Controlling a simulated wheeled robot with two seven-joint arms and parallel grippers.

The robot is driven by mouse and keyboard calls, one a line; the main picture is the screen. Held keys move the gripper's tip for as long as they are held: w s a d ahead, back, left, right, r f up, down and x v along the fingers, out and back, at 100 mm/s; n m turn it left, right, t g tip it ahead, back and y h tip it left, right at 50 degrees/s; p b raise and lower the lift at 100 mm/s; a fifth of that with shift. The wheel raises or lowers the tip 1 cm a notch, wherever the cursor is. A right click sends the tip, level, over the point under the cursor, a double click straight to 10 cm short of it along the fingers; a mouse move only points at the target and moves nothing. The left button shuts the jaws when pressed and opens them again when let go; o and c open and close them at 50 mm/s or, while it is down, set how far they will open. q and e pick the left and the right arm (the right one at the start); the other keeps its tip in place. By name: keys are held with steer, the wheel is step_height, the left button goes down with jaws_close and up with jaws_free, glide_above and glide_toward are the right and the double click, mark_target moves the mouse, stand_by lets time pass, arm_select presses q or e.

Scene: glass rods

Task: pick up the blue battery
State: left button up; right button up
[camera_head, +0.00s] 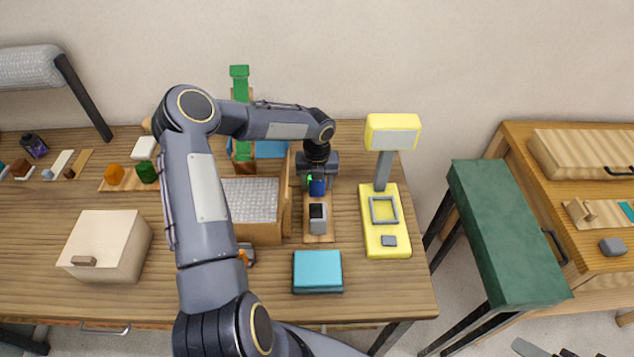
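The blue battery (317,187) stands upright at the back end of a small wooden board, behind a grey and black block (318,218). My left gripper (318,182) reaches down over the battery from above, with its dark fingers around the battery's upper part. At this size I cannot tell whether the fingers press on the battery or stand apart from it. The battery's top is hidden by the gripper.
A yellow device (399,247) with a raised head stands close on the right. An open wooden box (258,233) is close on the left, partly hidden by my arm. A teal box (317,271) lies in front. A green-topped stool (505,235) stands beside the table.

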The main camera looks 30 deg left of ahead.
arm_select(q)
steer(key=c, duration=0.9)
steer(key=shift+c, duration=0.3)
steer(key=shift+r+p, duration=0.45)
steer(key=shift+r, duration=0.15)
step_height(320, 180, up, 2)
steer(key=shift+r+p, duration=0.25)
steer(key=shift+p, duration=0.6)
steer(key=s+d+r, duration=0.2)
steer(key=s+r, duration=0.1)
steer(key=s+d+r, duration=0.2)
steer(key=s+r, duration=0.1)
steer(key=s, duration=0.1)
steer(key=s+d+r, duration=0.3)
steer(key=s, duration=0.1)
steer(key=shift+s+d+r, duration=0.15)
steer(key=shift+s+d, duration=0.1)
steer(key=shift+s, duration=0.1)
steer(key=shift+s+d, duration=0.1)
